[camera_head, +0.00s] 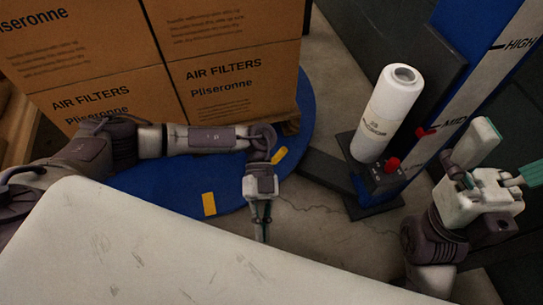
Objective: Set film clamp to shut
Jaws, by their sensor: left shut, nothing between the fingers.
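A white film roll (386,112) stands upright, slightly tilted in the picture, on a dark carriage at the blue mast. A red knob (393,164) sits on a small dark panel (387,178) at the roll's foot. I cannot tell which part is the film clamp or how it is set. My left gripper (261,230) is shut and empty, pointing down at the turntable's edge, left of the roll and apart from it. My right gripper (508,151) is open at the right, to the right of the red knob, with its fingers spread and nothing between them.
Stacked boxes marked AIR FILTERS (225,80) stand on a blue round turntable (180,192) with yellow marks. The blue mast (455,60) carries a scale reading HIGH and MID, with a red pointer (427,131).

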